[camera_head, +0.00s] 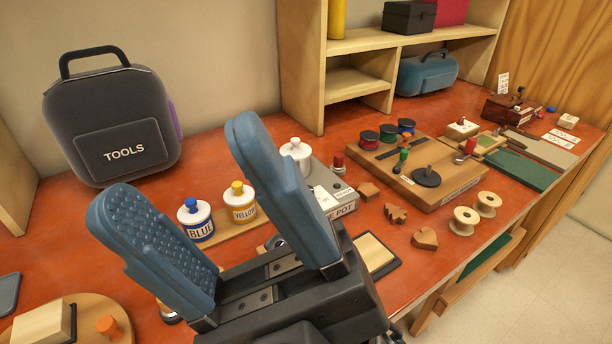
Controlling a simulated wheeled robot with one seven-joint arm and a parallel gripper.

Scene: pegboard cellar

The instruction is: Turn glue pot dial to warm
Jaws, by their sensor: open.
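The glue pot (341,210) is a grey box with a label ending in "POT" on its front, right of my gripper's right finger. A white lidded pot (296,151) stands at its back, and a white plate (325,197) with small markings lies on top. My right finger hides the left part of the box. I cannot make out the dial or its setting. My gripper (180,168) is open and empty, its two blue fingers wide apart in the foreground, nearer the camera than the glue pot.
Blue (195,219) and yellow (239,202) labelled pots show between my fingers. A red-topped piece (338,162) stands by the glue pot. Wooden shapes (425,238), spools (465,220) and a wooden board (440,187) lie right. A tool case (113,120) stands back left, beside shelves (305,80).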

